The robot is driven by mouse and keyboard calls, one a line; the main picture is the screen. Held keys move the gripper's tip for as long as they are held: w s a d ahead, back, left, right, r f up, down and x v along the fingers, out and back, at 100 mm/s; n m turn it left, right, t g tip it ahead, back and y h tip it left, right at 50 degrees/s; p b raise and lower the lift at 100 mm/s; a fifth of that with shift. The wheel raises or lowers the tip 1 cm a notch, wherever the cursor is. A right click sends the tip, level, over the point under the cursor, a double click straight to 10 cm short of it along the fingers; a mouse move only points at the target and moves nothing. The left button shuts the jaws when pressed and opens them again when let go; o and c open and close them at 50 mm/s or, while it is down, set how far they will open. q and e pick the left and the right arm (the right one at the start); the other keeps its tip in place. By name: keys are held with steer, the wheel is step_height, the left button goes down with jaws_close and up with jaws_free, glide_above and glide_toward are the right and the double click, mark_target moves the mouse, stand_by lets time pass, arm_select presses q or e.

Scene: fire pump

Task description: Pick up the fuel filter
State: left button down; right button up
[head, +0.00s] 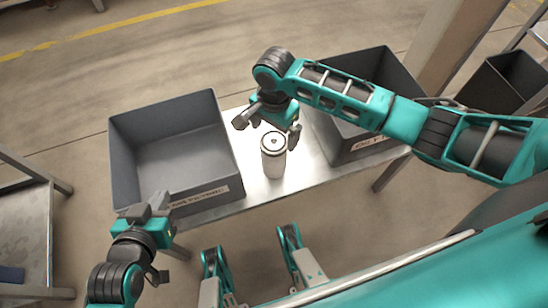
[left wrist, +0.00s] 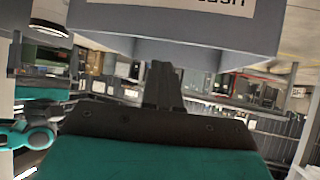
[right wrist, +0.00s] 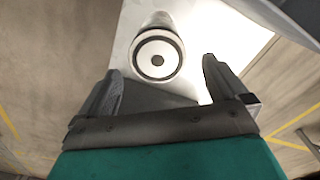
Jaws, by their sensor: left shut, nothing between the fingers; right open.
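The fuel filter (head: 273,158) is a white cylinder with a dark-ringed top, standing upright on the metal table between two grey bins. In the right wrist view its round top (right wrist: 158,54) lies beyond the fingertips, roughly midway between them. My right gripper (head: 270,125) is open and empty, close to the filter at its far side; whether a finger touches it I cannot tell. My left gripper (head: 148,208) is shut and empty, by the front left corner of the left bin. Its closed fingers also show in the left wrist view (left wrist: 163,85).
The left grey bin (head: 226,150) looks empty and carries a label on its front. The right grey bin (head: 318,125) is partly covered by my right arm. The metal table (head: 250,190) is bare around the filter. A shelf (head: 45,215) stands at far left.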

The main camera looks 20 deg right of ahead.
mark_target(274, 141)
steer(key=f+b, duration=0.1)
steer(key=f, duration=0.1)
steer(key=f+b, duration=0.2)
steer(key=f, duration=0.1)
steer(key=shift+s+a, duration=0.1)
steer(key=shift+s, duration=0.1)
steer(key=shift+f, duration=0.2)
steer(key=shift+r, duration=0.1)
arm_select(q)
steer(key=shift+w+d+f, duration=0.15)
steer(key=shift+f, duration=0.25)
steer(key=shift+w+d+f, duration=0.1)
steer(key=shift+f, duration=0.3)
arm_select(e)
jaws_close()
